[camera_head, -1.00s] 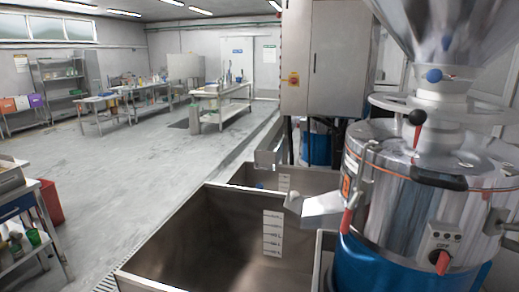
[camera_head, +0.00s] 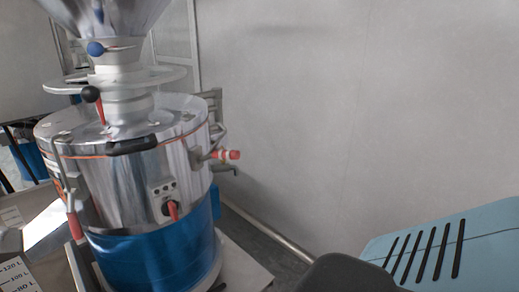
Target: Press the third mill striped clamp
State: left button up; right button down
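A steel mill (camera_head: 130,175) with a blue lower body stands at the left of the head view. Its hopper (camera_head: 105,15) runs out of the top of the picture. On its right side a clamp (camera_head: 228,154) with a red and whitish end sticks out towards the wall. Another clamp (camera_head: 73,222), grey with a red lower end, is on its left side. I cannot tell which mill this is in the row. Neither of my grippers shows, and nothing is seen touching the mill.
A control box with a red knob (camera_head: 171,209) is on the mill's front. A steel chute (camera_head: 45,228) sits at the lower left. A bare grey wall (camera_head: 350,110) fills the right. A slotted light-blue part (camera_head: 450,245) and a dark rounded part are at the lower right.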

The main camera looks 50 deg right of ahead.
aim_at(222, 154)
jog(key=z, duration=1.25)
